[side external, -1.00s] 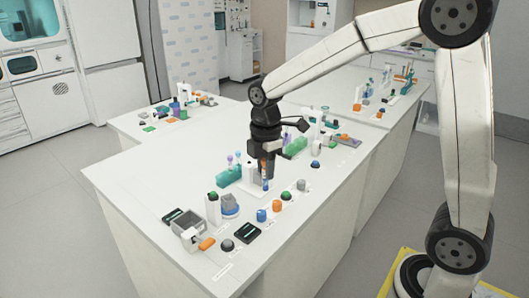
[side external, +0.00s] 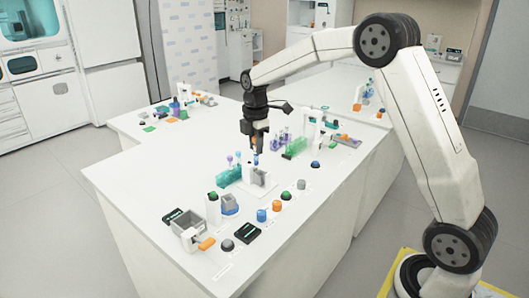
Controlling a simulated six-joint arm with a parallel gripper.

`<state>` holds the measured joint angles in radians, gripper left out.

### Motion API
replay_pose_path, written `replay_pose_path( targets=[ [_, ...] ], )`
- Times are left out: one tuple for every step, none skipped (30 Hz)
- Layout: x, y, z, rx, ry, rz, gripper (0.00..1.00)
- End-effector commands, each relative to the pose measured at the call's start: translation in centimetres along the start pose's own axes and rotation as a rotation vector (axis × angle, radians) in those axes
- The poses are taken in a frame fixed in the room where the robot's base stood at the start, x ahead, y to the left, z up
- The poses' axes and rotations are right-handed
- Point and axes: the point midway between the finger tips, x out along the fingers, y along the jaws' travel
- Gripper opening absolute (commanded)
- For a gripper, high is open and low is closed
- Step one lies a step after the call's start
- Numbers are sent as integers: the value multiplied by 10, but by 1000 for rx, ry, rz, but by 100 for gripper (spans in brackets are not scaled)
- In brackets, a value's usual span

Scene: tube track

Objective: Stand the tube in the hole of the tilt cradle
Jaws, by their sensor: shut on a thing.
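My gripper (side external: 257,150) is shut above the work table, over a white-grey stand (side external: 260,178). A small, slim tube (side external: 255,160) with a blue part shows at its fingertips. Whether the tube's lower end is clear of the stand is too small to tell. A grey holder on a blue round base (side external: 229,207), which looks like the tilt cradle, stands nearer the front, to the left of and below the gripper. Its hole cannot be made out.
A teal rack (side external: 229,177) with purple-topped tubes stands just left of the gripper. A green rack (side external: 295,147) is to the right. Orange, blue and green caps, a grey open box (side external: 189,226) and a black device (side external: 247,233) occupy the front.

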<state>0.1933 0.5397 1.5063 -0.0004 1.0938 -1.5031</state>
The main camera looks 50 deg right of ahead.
Motion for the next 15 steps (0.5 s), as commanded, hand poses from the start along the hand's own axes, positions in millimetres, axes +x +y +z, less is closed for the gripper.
replay_pose_path(
  targets=[
    [3,10,8,3,0,-1,0],
    [5,15,12,2,0,-2,0],
    [7,21,17,4,0,-2,0],
    [8,26,21,3,0,-1,0],
    [10,30,25,2,0,0,0],
    [11,35,30,2,0,0,0],
    [13,39,33,3,0,-1,0],
    [14,42,36,3,0,-1,0],
    [15,46,40,1,0,-1,0],
    [16,48,43,1,0,0,0],
    [17,51,45,1,0,0,0],
    [18,53,48,2,0,0,0],
    [19,55,50,2,0,0,0],
    [19,56,51,1,0,0,0],
    [20,58,53,1,-1,1,0]
  ],
)
